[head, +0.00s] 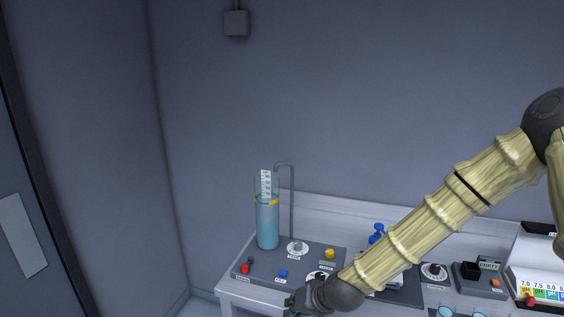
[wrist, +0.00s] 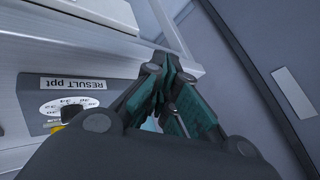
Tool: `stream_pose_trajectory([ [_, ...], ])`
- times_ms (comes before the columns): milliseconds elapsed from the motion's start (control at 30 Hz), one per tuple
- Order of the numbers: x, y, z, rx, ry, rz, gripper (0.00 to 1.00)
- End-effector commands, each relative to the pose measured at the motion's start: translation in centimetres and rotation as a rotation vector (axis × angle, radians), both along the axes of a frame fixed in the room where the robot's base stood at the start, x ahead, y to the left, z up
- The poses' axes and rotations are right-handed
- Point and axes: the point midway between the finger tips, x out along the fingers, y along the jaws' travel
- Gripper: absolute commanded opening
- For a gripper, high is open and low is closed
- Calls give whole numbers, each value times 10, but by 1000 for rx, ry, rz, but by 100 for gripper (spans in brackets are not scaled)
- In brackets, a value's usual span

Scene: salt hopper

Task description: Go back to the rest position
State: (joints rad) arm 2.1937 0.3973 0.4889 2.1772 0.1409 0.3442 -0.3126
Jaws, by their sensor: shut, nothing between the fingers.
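My gripper (wrist: 172,90) is in the wrist view with its two teal-padded fingers drawn together and nothing held between them. In the head view my gripper (head: 297,303) is low in the picture at the front edge of the bench, and the lower frame edge cuts it off. My arm reaches down to it from the upper right, in front of the bench. In the wrist view a panel with a round dial and a "RESULT ppt" label (wrist: 74,84) lies to the left of the fingers, apart from them.
The bench (head: 233,286) holds a cylinder of blue liquid (head: 267,226) on a grey control box with buttons and dials. A pH colour chart (head: 545,291) stands at the far right. My arm hides part of the bench. A door (head: 22,235) is at the left, with open floor before it.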

Motion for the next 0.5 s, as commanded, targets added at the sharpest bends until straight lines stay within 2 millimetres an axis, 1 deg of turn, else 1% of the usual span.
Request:
stream_pose_trajectory([
  [33, -8, -3, -14, -12, 17, -1, 0],
  [167, -28, -12, -45, -43, 54, -6, 0],
  [267, -50, -21, -76, -75, 93, -13, 0],
  [300, -62, -27, -93, -93, 115, -15, 0],
  [367, -82, -37, -117, -121, 146, -22, 0],
  [400, -97, -44, -133, -141, 170, -24, 0],
  [467, -120, -56, -157, -172, 203, -30, 0],
  [500, -136, -64, -171, -193, 226, -32, 0],
])
